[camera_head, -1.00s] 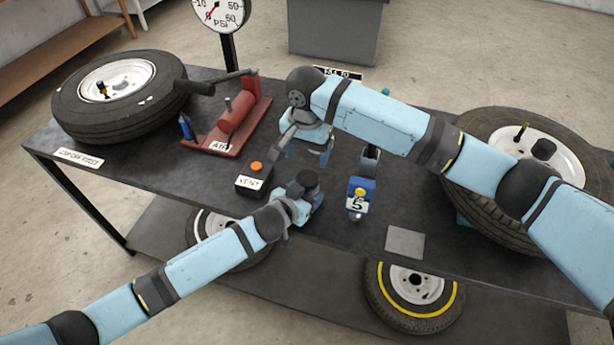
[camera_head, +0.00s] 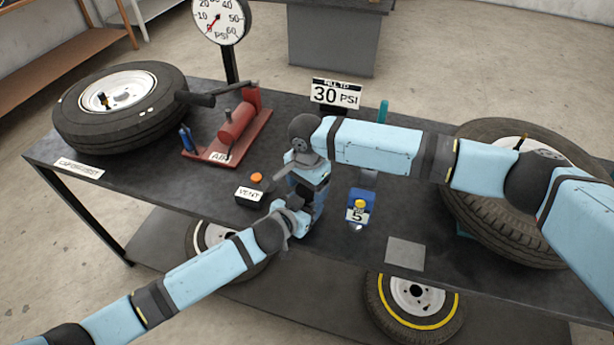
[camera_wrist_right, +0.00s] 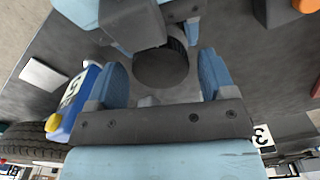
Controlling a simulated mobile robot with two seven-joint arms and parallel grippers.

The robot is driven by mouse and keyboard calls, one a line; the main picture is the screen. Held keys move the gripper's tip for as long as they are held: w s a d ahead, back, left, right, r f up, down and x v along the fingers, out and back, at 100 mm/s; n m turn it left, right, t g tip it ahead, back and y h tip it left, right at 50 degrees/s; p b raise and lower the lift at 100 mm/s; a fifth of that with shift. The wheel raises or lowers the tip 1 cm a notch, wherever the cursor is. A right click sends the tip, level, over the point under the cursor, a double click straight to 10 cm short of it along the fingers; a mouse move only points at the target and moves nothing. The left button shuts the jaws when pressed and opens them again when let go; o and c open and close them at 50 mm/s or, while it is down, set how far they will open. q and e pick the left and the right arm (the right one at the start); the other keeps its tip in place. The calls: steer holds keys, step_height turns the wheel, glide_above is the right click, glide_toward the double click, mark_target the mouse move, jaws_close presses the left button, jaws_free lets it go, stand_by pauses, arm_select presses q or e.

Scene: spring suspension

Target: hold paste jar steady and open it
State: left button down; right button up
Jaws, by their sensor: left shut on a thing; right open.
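The paste jar's dark round lid (camera_wrist_right: 161,68) shows in the right wrist view. My left gripper (camera_head: 300,216) is shut on the jar near the table's front edge. My right gripper (camera_head: 308,190) is directly above the left one, pointing down. In the right wrist view its open blue fingers (camera_wrist_right: 162,62) stand on either side of the lid, with a gap on each side. The jar's body is mostly hidden.
A red air pump (camera_head: 237,130) and a tyre (camera_head: 120,107) are further left. Another tyre (camera_head: 485,205) is at right, beyond a grey square (camera_head: 405,253).

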steer(key=shift+f, duration=0.15)
steer(key=c, duration=0.9)
steer(key=shift+n, duration=1.8)
steer(key=shift+c, duration=0.2)
steer(key=o, duration=1)
